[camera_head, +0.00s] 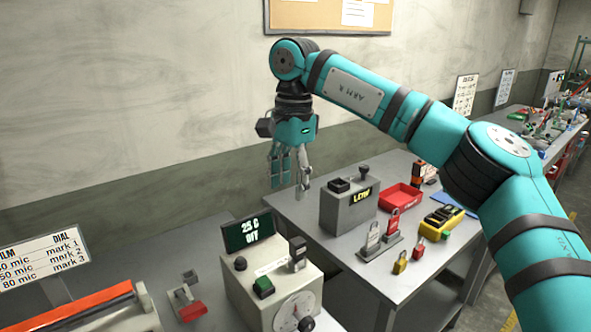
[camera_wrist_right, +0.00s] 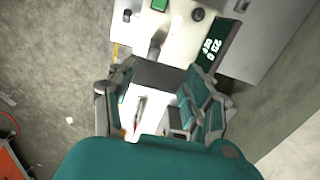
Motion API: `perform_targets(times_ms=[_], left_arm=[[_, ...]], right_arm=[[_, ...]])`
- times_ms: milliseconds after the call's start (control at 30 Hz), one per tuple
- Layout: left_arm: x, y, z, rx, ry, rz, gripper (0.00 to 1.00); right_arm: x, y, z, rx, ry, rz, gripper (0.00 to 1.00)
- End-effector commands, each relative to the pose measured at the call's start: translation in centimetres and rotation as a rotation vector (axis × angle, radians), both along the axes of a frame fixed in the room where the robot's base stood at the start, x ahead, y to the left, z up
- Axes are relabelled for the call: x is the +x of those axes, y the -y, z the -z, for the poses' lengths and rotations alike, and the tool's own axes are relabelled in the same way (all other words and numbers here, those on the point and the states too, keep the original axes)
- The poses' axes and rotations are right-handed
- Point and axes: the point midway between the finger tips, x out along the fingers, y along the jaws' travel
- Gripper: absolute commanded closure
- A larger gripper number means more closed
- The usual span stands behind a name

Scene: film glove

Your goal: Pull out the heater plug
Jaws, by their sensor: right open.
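The heater unit (camera_head: 262,293) is a beige box on the bench, with a dark display (camera_head: 248,230) reading "25 C OFF". What looks like its plug (camera_head: 297,252), a dark upright block, stands at the box's right rear. My right gripper (camera_head: 288,187) is open and points down above and behind the box, clear of the plug in the head view. In the right wrist view its fingers (camera_wrist_right: 160,105) are spread, with the beige box (camera_wrist_right: 180,55) beyond. A dark grey block (camera_wrist_right: 160,75) shows between them, probably the plug's top. My left gripper is not in view.
A grey box (camera_head: 348,210) marked with yellow letters, padlocks (camera_head: 373,240), a red tray (camera_head: 401,197) and a yellow case (camera_head: 442,218) stand on the right bench.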

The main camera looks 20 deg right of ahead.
Motion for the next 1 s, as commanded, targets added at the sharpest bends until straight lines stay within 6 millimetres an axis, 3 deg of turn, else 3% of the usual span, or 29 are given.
perform_targets(times_ms=[133, 267, 1000], left_arm=[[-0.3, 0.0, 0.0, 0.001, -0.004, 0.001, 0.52], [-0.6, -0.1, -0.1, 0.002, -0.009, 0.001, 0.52], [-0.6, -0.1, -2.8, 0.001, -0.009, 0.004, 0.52]], right_arm=[[-0.2, 1.6, -0.9, -0.048, -0.001, 0.014, 0.49], [-0.2, 1.7, 0.4, -0.053, -0.004, 0.014, 0.49], [-0.3, 1.6, 14.1, -0.048, -0.004, 0.014, 0.49]])
